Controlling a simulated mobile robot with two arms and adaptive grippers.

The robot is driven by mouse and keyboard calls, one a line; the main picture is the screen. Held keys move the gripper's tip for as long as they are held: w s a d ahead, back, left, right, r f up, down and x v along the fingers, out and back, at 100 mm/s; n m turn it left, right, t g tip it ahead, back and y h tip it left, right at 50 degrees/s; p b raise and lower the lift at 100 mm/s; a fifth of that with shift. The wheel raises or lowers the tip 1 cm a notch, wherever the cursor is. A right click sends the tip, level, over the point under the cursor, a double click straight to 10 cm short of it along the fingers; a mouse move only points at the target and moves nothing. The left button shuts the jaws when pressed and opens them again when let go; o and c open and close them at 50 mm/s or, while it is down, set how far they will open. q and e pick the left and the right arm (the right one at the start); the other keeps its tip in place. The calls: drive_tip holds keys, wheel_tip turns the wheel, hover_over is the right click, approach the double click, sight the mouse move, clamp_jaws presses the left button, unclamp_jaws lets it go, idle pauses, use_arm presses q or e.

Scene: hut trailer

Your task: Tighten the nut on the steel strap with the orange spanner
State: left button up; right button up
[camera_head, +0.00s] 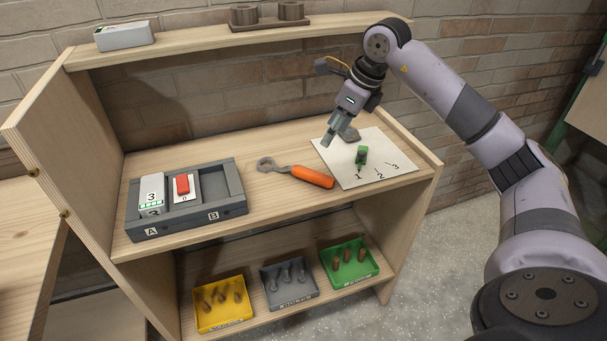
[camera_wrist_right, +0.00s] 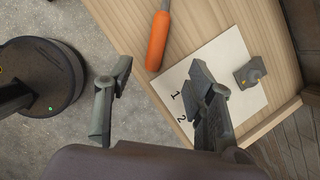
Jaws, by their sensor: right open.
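The orange spanner (camera_head: 312,176) lies flat on the wooden bench top, its grey jaw end pointing left. Its orange handle also shows in the wrist view (camera_wrist_right: 157,42). A small grey block (camera_wrist_right: 250,73) with a yellowish spot sits on the white sheet. I cannot make out a steel strap or a nut for certain. My right gripper (camera_head: 331,136) is open and empty, above the sheet's far left part, beyond the spanner. Its spread fingers show in the wrist view (camera_wrist_right: 162,88), where they hide part of the sheet. My left gripper is out of view.
A grey tray (camera_head: 236,203) marked A and B stands left. Yellow, grey and green bins (camera_head: 225,322) sit below. An upper shelf (camera_head: 200,42) overhangs behind.

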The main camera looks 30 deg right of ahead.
drive_tip(key=p, duration=0.2)
approach(305, 169)
drive_tip(key=x, duration=0.4)
drive_tip(key=shift+s+d+f, duration=0.1)
drive_tip(key=shift+s+f, duration=0.15)
drive_tip(key=shift+f, duration=0.3)
drive_tip(key=x, duration=0.2)
drive_tip(key=p+x, duration=0.1)
drive_tip(key=x, duration=0.2)
drive_tip(key=shift+w+r, duration=0.2)
drive_tip(key=shift+w, duration=0.15)
drive_tip(key=shift+w+f, duration=0.1)
drive_tip(key=shift+f, duration=0.15)
drive_tip(key=shift+c, duration=0.4)
clamp_jaws()
drive_tip(key=shift+r, duration=0.1)
